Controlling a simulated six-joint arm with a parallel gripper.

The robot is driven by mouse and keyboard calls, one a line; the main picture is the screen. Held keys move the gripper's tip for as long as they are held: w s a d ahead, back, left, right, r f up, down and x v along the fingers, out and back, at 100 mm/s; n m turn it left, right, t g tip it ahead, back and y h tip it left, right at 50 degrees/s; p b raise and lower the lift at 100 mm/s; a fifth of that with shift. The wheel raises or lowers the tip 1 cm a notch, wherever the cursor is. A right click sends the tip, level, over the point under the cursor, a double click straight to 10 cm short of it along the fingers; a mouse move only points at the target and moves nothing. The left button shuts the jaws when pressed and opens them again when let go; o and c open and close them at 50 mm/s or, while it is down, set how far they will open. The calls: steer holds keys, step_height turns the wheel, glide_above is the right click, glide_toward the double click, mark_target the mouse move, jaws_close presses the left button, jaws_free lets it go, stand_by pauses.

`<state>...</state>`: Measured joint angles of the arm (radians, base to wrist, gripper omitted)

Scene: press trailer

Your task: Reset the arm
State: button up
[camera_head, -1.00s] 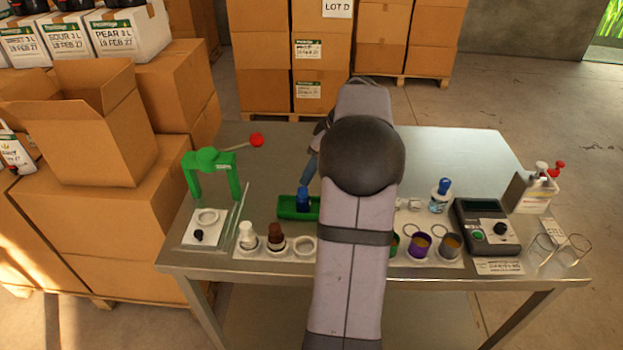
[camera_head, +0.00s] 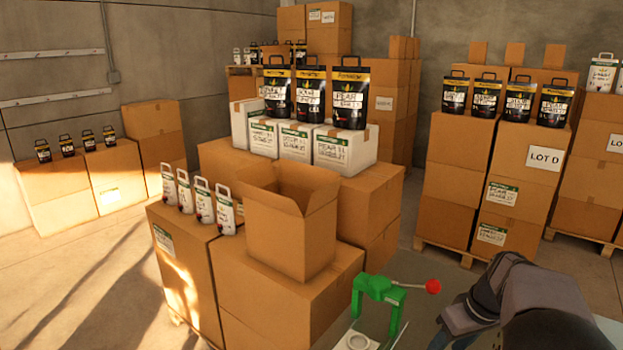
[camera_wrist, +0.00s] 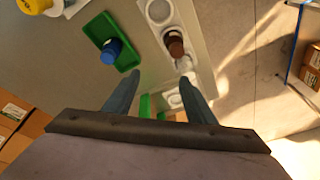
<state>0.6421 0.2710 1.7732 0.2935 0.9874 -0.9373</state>
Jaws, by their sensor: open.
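My gripper (camera_wrist: 159,78) shows in the wrist view with its two blue-grey fingers apart and nothing between them. It hangs above the metal table, pointing down at it. In the head view only part of my arm shows at the bottom right; the gripper's fingers cannot be made out there. In the wrist view a green tray (camera_wrist: 103,29) holds a blue-capped item (camera_wrist: 111,50). A white rack (camera_wrist: 159,12) holds a brown-topped bottle (camera_wrist: 174,43).
A green press (camera_head: 380,288) with a red knob stands on the table edge, left of my arm. An open carton (camera_head: 290,225) sits on stacked boxes beyond it. Stacked boxes with black pouches (camera_head: 346,95) fill the background.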

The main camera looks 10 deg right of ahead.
steer(key=s+a+r+g+p, duration=0.1)
steer(key=s+a+p, duration=0.2)
steer(key=a, duration=0.4)
steer(key=s+a+r+g+p, duration=0.1)
steer(key=s+a+r+p, duration=0.15)
steer(key=a, duration=0.45)
steer(key=s+a+m+h+p, duration=0.15)
steer(key=s+a+p, duration=0.25)
steer(key=s+a, duration=0.5)
step_height(320, 180, down, 6)
steer(key=s+d+b, duration=0.1)
steer(key=d+b, duration=0.1)
steer(key=b, duration=0.3)
steer(key=shift+s+g, duration=0.35)
steer(key=shift+g, duration=0.05)
steer(key=shift+f, duration=0.1)
